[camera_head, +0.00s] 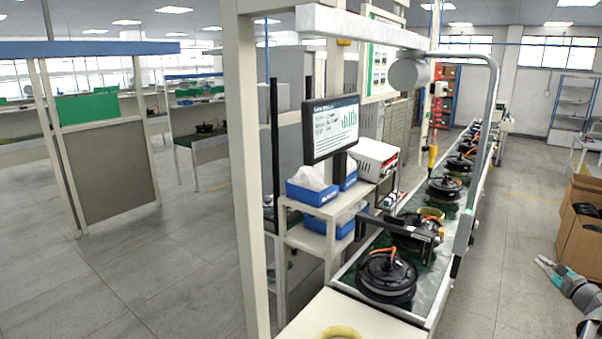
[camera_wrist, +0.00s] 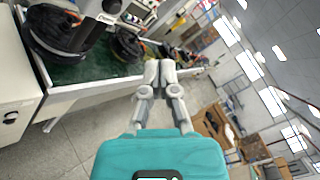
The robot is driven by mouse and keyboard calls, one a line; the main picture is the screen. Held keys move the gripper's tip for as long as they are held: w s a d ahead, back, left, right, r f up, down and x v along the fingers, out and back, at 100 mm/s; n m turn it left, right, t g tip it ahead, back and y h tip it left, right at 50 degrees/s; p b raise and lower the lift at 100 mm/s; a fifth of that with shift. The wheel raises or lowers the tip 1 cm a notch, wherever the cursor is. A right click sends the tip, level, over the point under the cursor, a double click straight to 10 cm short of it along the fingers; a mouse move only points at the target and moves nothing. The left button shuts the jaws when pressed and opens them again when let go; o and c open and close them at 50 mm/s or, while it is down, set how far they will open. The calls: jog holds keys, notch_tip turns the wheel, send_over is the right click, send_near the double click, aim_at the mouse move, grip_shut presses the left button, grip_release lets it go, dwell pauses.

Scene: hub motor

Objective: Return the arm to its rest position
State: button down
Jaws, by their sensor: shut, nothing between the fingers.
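My gripper (camera_head: 545,262) shows at the right edge of the head view, low over the floor and apart from the workbench. In the wrist view my gripper (camera_wrist: 160,72) points forward with its two grey fingertips together. It is shut and holds nothing. Part of my arm shows at the lower right of the head view; the rest is out of frame. Black hub motors (camera_head: 387,274) with orange cables sit on the green bench line (camera_head: 345,283) to the left of my gripper. A hub motor (camera_wrist: 55,32) also shows at the upper left of the wrist view.
Cardboard boxes (camera_head: 581,222) stand on the floor just beyond my gripper. A grey lamp post (camera_head: 478,150) rises from the bench edge. A monitor (camera_head: 331,128) and blue bins (camera_head: 312,193) stand left of the bench. The aisle floor (camera_head: 510,240) between bench and boxes is clear.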

jog(key=w+a+f+n+g+y+b, duration=0.2)
jog(key=a+f+n+g, duration=0.3)
jog(key=a, duration=0.6)
jog(key=w+a+f+n+g+y+b, duration=0.1)
jog(key=w+a+f+n+y+b, duration=0.2)
jog(key=a+f, duration=0.65)
jog(key=w+a+f+n+g+y+b, duration=0.15)
jog(key=a+f+n+g, duration=0.3)
jog(key=a, duration=0.95)
jog(key=s+a+f+n+g+h+b, duration=0.4)
jog(key=s+a+f+n, duration=0.2)
jog(key=a, duration=0.5)
jog(key=s+a+f+n+g+h+b, duration=0.3)
jog(key=s+a+f+n, duration=0.3)
jog(key=a, duration=0.5)
notch_tip(320, 180, down, 4)
jog(key=s+g+b, duration=0.1)
jog(key=s, duration=0.1)
jog(key=shift+s+a+n+h, duration=0.15)
jog(key=shift+s+n+h, duration=0.2)
jog(key=shift+s, duration=0.05)
jog(key=shift+r, duration=0.1)
